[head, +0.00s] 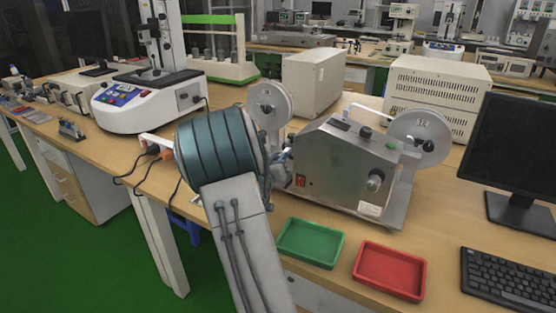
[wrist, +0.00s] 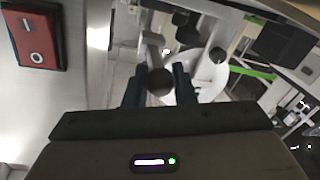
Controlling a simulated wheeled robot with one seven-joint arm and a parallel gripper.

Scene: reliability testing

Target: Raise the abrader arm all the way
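The abrader is a steel machine (head: 335,170) with a pale disc at each end, on the bench right of my arm. Its red rocker switch (head: 300,181) shows at the upper left of the wrist view (wrist: 33,37). In the wrist view a dark round knob (wrist: 160,87) fills the gap between the two fingers of my gripper (wrist: 160,76), which look closed on it from both sides. I take the knob to be the abrader arm's end. My arm hides the gripper and knob in the head view, so the abrader arm's height is unclear.
A green tray (head: 310,262) and a red tray (head: 390,289) lie at the bench front. A monitor (head: 515,150) and keyboard (head: 512,282) stand at the right. Beige boxes (head: 312,82) are behind the machine, a white tester (head: 150,103) to the left.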

